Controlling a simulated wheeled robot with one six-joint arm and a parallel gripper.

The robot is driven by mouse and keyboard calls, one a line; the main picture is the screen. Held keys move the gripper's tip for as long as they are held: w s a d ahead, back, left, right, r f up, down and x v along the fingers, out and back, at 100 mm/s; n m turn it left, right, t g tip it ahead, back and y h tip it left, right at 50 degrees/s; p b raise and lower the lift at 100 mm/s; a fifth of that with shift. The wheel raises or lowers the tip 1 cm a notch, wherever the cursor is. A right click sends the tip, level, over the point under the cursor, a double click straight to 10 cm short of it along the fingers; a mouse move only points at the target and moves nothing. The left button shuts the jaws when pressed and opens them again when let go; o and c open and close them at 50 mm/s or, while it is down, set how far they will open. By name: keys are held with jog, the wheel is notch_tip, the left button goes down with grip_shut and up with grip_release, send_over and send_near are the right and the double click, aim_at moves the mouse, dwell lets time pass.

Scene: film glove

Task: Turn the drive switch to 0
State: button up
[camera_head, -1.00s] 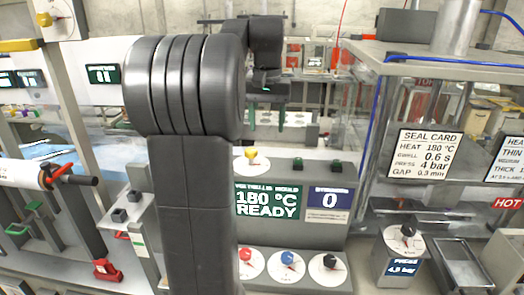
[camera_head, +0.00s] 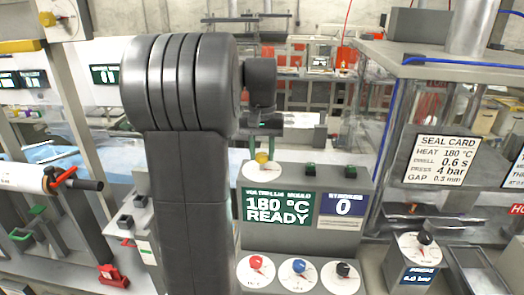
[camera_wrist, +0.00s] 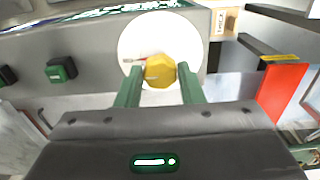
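A yellow knob (camera_head: 262,158) on a round white dial (camera_head: 262,174) sits at the upper left of the grey control box, above the "180 °C READY" display (camera_head: 278,207). I cannot read the dial's marks. The wrist view shows the yellow knob (camera_wrist: 160,71) in front of the white dial (camera_wrist: 135,45), with a small red mark at its left. My gripper's (camera_wrist: 160,72) two green fingers stand on either side of the knob, close to it and seemingly open. In the head view my gripper (camera_head: 263,147) is just above the knob, partly hidden by my arm.
Red (camera_head: 256,267), blue (camera_head: 298,267) and black (camera_head: 342,270) knobs line the box's lower front. Two green buttons (camera_head: 310,169) (camera_head: 350,172) are right of the yellow knob. A black-knobbed post (camera_head: 425,240) and glass-walled station stand at right.

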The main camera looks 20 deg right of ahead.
jog(key=c, duration=0.4)
jog(key=n+p, duration=0.2)
jog(key=n, duration=0.1)
jog(key=shift+r+n, duration=0.15)
jog(key=shift+n, duration=0.15)
jog(key=n+p, duration=0.2)
jog(key=n, duration=0.2)
jog(key=shift+n, duration=0.3)
jog(key=n, duration=0.4)
jog(key=shift+n+p, duration=0.3)
jog(key=n, duration=0.5)
